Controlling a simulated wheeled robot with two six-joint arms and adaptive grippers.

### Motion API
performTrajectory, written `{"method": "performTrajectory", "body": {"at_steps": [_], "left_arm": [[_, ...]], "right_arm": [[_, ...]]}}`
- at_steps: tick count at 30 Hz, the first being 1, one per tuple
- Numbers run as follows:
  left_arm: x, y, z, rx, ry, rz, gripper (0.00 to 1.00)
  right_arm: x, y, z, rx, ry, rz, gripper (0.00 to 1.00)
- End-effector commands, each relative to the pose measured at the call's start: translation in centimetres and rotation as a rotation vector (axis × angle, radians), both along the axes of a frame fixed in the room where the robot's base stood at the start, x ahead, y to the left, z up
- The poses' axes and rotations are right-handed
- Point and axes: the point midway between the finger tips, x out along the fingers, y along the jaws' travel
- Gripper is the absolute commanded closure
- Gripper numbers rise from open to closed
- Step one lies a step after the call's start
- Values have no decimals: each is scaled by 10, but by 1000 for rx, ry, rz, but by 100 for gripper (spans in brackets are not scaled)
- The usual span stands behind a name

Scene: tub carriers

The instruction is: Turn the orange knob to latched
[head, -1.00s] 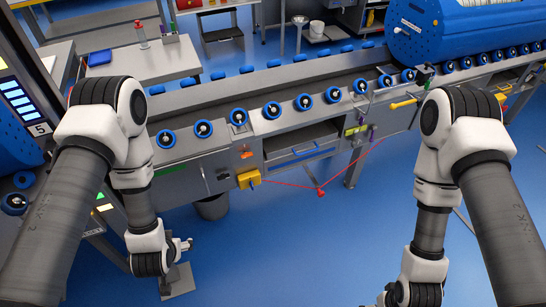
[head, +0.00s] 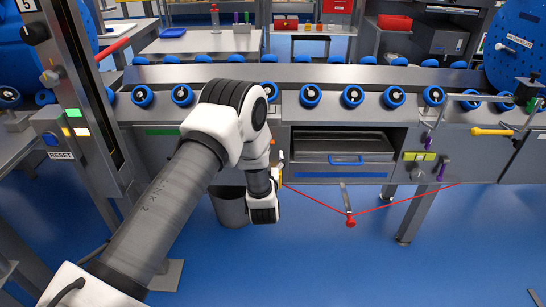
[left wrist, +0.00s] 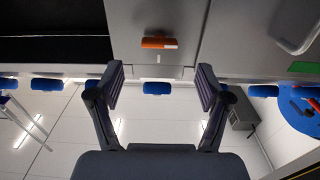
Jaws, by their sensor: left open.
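The orange knob (left wrist: 158,43) shows in the left wrist view as a short bar lying level across a grey panel, with a small pale mark beside it. In the head view my left arm hides it. My left gripper (left wrist: 160,84) is open and empty. Its two fingers stand apart in the left wrist view, and the knob lies between their lines, past the tips and not touched. In the head view the left fingers are mostly hidden behind my arm. My right gripper is in neither current view.
The conveyor front (head: 345,125) carries a row of blue rollers. A drawer with a blue handle (head: 346,160) is right of my left arm. A red cord with a red weight (head: 350,221) hangs below. A grey bin (head: 229,207) stands beneath. Blue floor is open in front.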

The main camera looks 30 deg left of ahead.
Motion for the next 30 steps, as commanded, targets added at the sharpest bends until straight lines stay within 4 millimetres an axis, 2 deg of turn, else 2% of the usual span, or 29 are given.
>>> {"method": "performTrajectory", "body": {"at_steps": [10, 14, 20, 21, 25, 30], "left_arm": [[52, 32, 0, -1, 1, 0, 22], [59, 37, 1, -2, 3, -1, 22], [60, 37, 1, -1, 3, -1, 22], [60, 37, 1, -1, 3, -1, 37], [60, 37, 1, -1, 3, -1, 82], [60, 37, 1, 0, 4, -1, 82]], "right_arm": [[0, 0, -10, 0, 0, -1, 7], [0, 0, -11, 0, 0, -1, 7], [0, 0, -10, 0, 0, -1, 7], [0, 0, -10, 0, 0, -1, 7], [0, 0, -10, 0, 0, -1, 7], [0, 0, -10, 0, 0, -1, 7]]}}
